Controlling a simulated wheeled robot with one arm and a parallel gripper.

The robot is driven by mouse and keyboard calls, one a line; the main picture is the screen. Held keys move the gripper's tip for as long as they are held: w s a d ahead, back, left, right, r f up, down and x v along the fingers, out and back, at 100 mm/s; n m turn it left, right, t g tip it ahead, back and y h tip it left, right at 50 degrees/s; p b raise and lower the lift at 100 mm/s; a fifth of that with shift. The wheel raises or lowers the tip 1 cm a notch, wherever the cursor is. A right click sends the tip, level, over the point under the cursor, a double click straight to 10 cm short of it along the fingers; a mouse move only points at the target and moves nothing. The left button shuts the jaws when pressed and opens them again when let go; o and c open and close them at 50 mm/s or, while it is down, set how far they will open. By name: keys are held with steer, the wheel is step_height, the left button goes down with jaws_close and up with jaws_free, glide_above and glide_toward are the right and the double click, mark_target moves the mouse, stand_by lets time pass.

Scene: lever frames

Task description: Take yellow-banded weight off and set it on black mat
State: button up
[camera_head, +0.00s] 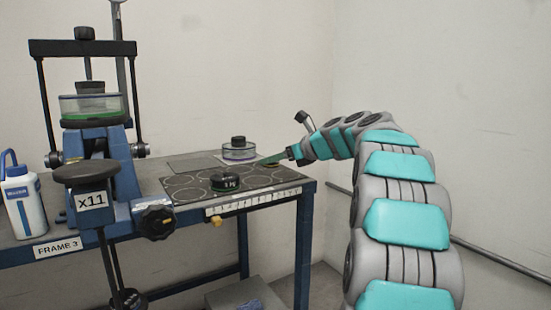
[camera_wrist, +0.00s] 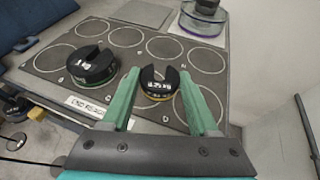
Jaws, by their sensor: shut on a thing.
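The yellow-banded weight (camera_wrist: 158,84), a black slotted disc with a white label, sits between the green fingers of my gripper (camera_wrist: 159,78) in the wrist view. My gripper is shut on it, over the right part of the black mat (camera_wrist: 140,82) with its printed circles. Whether the weight touches the mat cannot be told. In the head view my gripper (camera_head: 268,161) is at the mat's far right, and the weight is hard to make out there. Another black weight (camera_head: 226,183), green-rimmed in the wrist view (camera_wrist: 92,67), lies on the mat.
The blue lever frame (camera_head: 120,165) stands at left with a green-banded clear weight (camera_head: 90,106) on it. A purple-banded weight (camera_head: 239,152) stands on a pale square behind the mat. A white bottle (camera_head: 24,205) is at far left. Several mat circles are empty.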

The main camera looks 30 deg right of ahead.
mark_target(276, 182)
steer(key=shift+f+b, duration=1.9)
steer(key=shift+b, duration=0.65)
steer(key=shift+f, duration=0.35)
steer(key=o, duration=1.4)
steer(key=shift+p, duration=0.3)
